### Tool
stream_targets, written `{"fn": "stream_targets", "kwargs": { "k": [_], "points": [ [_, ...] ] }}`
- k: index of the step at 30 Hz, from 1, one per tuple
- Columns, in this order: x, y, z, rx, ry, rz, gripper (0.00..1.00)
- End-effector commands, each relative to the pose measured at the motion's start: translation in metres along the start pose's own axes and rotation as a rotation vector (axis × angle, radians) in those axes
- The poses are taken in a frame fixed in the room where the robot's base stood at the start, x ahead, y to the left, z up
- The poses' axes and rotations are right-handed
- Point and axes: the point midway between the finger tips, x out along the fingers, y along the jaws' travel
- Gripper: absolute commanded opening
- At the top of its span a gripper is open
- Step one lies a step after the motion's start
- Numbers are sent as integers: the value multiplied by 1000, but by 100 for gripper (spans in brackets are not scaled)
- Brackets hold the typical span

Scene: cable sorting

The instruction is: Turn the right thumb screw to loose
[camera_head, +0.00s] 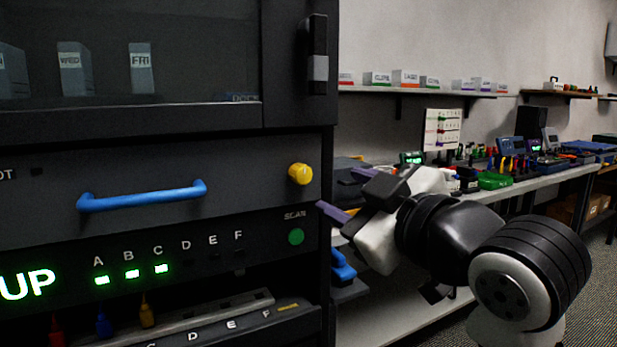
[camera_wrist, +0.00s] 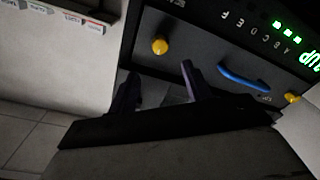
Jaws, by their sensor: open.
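The right thumb screw (camera_head: 300,174) is a yellow knob on the dark drawer front, right of the blue handle (camera_head: 142,195). In the wrist view, where the panel looks upside down, this screw (camera_wrist: 159,45) lies beyond my fingertips, and the handle (camera_wrist: 243,77) is to its right. A second yellow screw (camera_wrist: 291,98) shows at the far right there. My gripper (camera_head: 335,187) is open and empty, just right of the cabinet's edge in the head view, apart from the screw. Its two purple fingers (camera_wrist: 158,82) are spread below the screw in the wrist view.
Below the drawer are a green SCAN button (camera_head: 296,237), lit A, B and C lights and several coloured plugs. A workbench (camera_head: 545,182) with tools runs behind my arm. A wall shelf (camera_head: 430,92) holds labelled bins.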

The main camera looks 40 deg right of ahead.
Motion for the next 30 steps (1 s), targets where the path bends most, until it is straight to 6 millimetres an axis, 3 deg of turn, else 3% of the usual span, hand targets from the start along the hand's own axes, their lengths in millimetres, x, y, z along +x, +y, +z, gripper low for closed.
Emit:
{"fn": "stream_targets", "kwargs": {
  "k": [9,15,27,30],
  "points": [
    [68,0,0,0,0,-3,49],
    [94,0,0,0,0,0,49],
    [101,0,0,0,1,1,49],
    [101,0,0,0,1,1,38]
  ]
}}
